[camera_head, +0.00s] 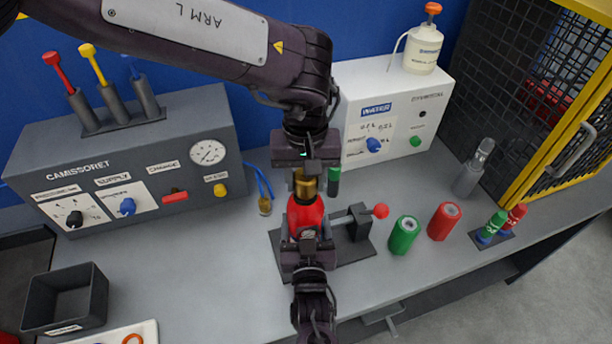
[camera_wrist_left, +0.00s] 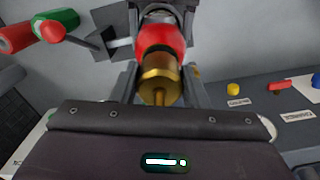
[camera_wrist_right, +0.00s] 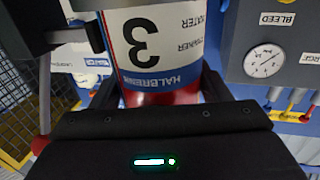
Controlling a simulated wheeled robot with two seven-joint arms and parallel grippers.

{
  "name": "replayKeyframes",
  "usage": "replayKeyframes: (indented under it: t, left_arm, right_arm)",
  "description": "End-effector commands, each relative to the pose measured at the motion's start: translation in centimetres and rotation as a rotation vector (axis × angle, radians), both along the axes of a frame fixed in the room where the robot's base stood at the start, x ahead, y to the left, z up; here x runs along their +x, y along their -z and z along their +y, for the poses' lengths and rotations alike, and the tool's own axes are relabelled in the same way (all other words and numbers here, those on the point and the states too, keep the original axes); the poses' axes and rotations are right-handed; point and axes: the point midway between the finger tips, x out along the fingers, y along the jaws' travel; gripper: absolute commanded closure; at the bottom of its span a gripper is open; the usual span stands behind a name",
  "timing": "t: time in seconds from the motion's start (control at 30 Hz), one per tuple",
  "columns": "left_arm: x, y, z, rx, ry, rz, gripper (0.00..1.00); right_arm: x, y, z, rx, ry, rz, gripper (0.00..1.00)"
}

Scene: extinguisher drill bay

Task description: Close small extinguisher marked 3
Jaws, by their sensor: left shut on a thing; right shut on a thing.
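The small red extinguisher (camera_head: 303,217) stands at the bench's middle, with a brass head (camera_head: 306,188) on top. In the right wrist view its white and blue label (camera_wrist_right: 150,45) carries a 3, upside down. My left gripper (camera_head: 306,176) reaches down from above and is shut on the brass head, which also shows between its fingers in the left wrist view (camera_wrist_left: 158,82). My right gripper (camera_head: 306,240) is shut on the red body from the near side. A dark clamp (camera_head: 354,224) with a red-ball handle (camera_head: 380,210) sits beside the body. My grippers hide part of the extinguisher.
A green cylinder (camera_head: 403,237) and a red cylinder (camera_head: 444,222) stand to the right. The grey supply console (camera_head: 130,165) is left, the white unit (camera_head: 392,115) behind, and a yellow-framed mesh cage (camera_head: 560,110) far right. An open black bin (camera_head: 66,300) is front left.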

Motion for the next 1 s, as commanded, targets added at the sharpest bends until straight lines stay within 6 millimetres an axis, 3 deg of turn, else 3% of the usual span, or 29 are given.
replayKeyframes:
  t: [0.37, 0.4, 0.53, 0.83, 1.0]
  left_arm:
    - [0.0, -0.1, 0.2, 0.0, 0.03, 0.002, 0.88]
    - [0.0, -0.1, 0.2, 0.0, 0.03, 0.002, 0.54]
    - [0.0, -0.1, 0.2, 0.001, 0.029, 0.002, 0.37]
    - [0.0, -0.2, 0.2, 0.001, 0.029, 0.002, 0.37]
    - [0.1, -1.7, 0.1, 0.0, 0.028, 0.0, 0.37]
  right_arm:
    - [-0.1, 0.0, 0.1, -0.001, -0.003, -0.001, 0.94]
    - [-0.1, 0.0, 0.1, -0.001, -0.003, -0.001, 0.94]
    - [-0.1, 0.0, 0.1, -0.001, -0.003, -0.001, 0.94]
    - [0.0, 0.0, 0.1, 0.0, -0.002, -0.001, 0.94]
    - [0.0, -0.1, 0.1, 0.0, -0.002, -0.001, 0.94]
